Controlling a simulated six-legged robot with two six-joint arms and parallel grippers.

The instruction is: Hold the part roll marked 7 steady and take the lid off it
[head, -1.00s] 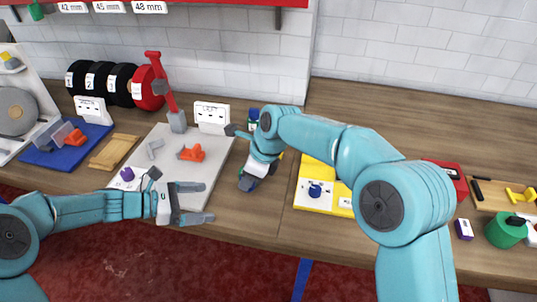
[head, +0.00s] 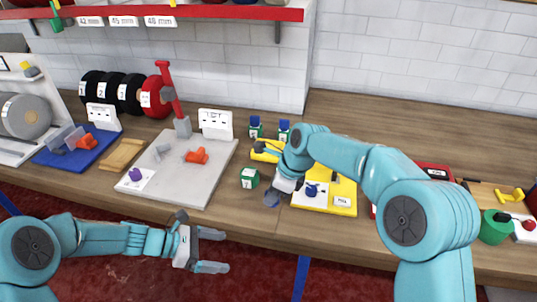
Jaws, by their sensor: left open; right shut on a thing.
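A small green part roll (head: 250,178) stands upright on the bench, right of the grey mat, with a white label whose mark looks like 7 but is tiny. Its top shows green, with no blue lid on it. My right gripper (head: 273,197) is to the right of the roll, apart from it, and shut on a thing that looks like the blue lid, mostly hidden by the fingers. My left gripper (head: 213,250) is open and empty, in front of the bench edge and away from the roll.
Two more green rolls with blue lids (head: 256,128) (head: 284,130) stand behind. A yellow board (head: 343,200) with a blue piece (head: 313,190) lies right. The grey mat (head: 185,187) holds orange and purple pieces. Bare bench surrounds the roll.

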